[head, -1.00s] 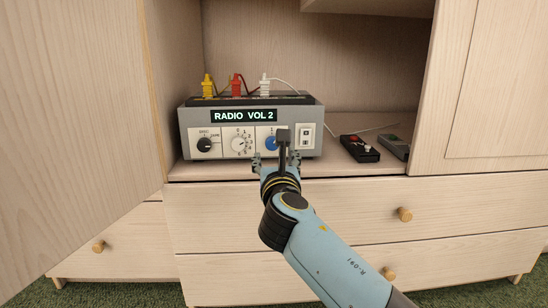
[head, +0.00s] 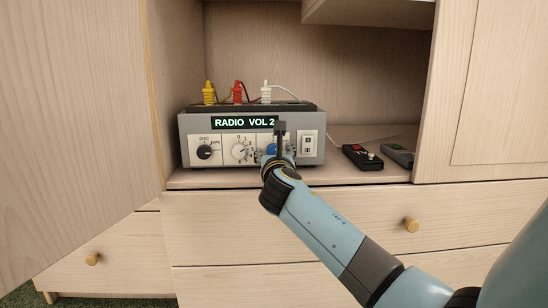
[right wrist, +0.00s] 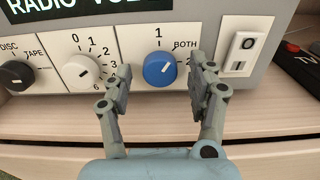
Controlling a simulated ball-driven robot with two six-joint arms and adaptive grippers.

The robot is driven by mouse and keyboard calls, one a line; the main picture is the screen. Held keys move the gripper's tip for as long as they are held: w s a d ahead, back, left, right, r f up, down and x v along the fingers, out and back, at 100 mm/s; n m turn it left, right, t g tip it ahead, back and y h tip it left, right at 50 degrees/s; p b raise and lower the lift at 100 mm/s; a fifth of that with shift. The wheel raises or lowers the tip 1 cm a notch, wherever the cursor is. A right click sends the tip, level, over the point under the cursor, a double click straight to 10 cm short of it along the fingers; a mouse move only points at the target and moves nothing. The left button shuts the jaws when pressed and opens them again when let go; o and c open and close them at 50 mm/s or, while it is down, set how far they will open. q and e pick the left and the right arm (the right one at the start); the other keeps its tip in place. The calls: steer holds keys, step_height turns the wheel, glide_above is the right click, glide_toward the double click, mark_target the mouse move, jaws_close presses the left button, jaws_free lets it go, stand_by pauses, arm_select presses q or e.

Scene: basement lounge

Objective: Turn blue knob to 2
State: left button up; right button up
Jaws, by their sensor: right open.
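The blue knob (right wrist: 160,69) is on the front of the grey radio unit (head: 184,140), on a white panel marked 1 at the top, BOTH at upper right and 2 at right. Its white pointer line slants up and right, toward BOTH. In the head view the blue knob (head: 271,149) is partly hidden by my gripper. My right gripper (right wrist: 161,66) is open, with one finger left of the knob and one right of it, the right finger partly covering the 2. I cannot tell whether either finger touches it. My left gripper is not in view.
A white numbered knob (right wrist: 81,72) and a black DISC/TAPE knob (right wrist: 16,76) are to the left. A white rocker switch (right wrist: 242,54) is close on the right. The display (head: 244,122) reads RADIO VOL 2. A black remote (head: 362,158) lies on the shelf.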

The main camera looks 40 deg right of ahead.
steer(key=c, duration=1.1)
steer(key=shift+c, duration=0.2)
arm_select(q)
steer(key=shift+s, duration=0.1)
arm_select(e)
steer(key=shift+m, duration=0.3)
steer(key=shift+r+m+p, duration=0.1)
steer(key=shift+m+p, duration=0.25)
steer(key=shift+m, duration=0.45)
steer(key=m, duration=0.2)
steer(key=shift+m, duration=0.4)
steer(key=m, duration=0.3)
steer(key=shift+a, duration=0.1)
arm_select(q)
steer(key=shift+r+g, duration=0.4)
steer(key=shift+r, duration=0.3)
arm_select(e)
steer(key=shift+m, duration=1.7)
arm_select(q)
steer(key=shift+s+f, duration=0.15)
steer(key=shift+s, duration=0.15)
